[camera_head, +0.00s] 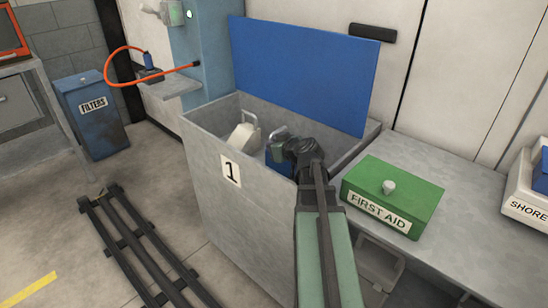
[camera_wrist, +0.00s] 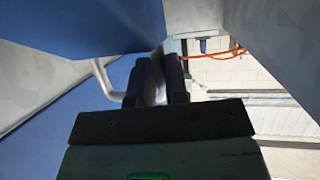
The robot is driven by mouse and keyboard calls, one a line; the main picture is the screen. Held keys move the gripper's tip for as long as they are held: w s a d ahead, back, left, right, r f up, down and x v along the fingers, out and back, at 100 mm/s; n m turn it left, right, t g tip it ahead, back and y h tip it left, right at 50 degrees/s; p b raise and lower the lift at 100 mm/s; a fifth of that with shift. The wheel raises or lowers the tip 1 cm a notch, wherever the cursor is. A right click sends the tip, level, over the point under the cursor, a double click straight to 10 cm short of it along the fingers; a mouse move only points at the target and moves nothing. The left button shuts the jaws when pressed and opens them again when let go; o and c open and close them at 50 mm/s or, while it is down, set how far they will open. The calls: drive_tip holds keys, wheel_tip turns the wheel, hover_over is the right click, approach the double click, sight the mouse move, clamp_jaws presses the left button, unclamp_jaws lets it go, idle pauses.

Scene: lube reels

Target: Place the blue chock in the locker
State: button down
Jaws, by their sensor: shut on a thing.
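The locker (camera_head: 222,215) is a grey bin marked 1, with its blue lid (camera_head: 305,72) raised at the back. The blue chock (camera_head: 276,162) is inside the locker opening, toward the right, partly hidden by my arm. My gripper (camera_head: 288,148) reaches into the opening from the front right and is shut on the blue chock near its top. Whether the chock touches the locker floor is hidden. In the wrist view my two dark fingers (camera_wrist: 161,78) are close together, and the chock between them cannot be made out clearly.
A white handled block (camera_head: 242,137) is inside the locker, left of the blue chock. A green first aid box (camera_head: 391,195) stands on the bench to the right. A blue filters bin (camera_head: 92,115) stands at the left, and dark rails (camera_head: 140,250) lie on the floor.

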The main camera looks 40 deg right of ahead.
drive_tip(key=shift+f, duration=0.6)
drive_tip(key=shift+f+b, duration=0.2)
drive_tip(key=shift+b, duration=0.2)
drive_tip(key=c, duration=1.1)
unclamp_jaws()
drive_tip(key=shift+r, duration=0.25)
drive_tip(key=shift+r+p, duration=0.6)
drive_tip(key=shift+p, duration=0.3)
drive_tip(key=v, duration=0.2)
drive_tip(key=p+v, duration=0.1)
drive_tip(key=v, duration=0.1)
drive_tip(key=shift+f, duration=0.25)
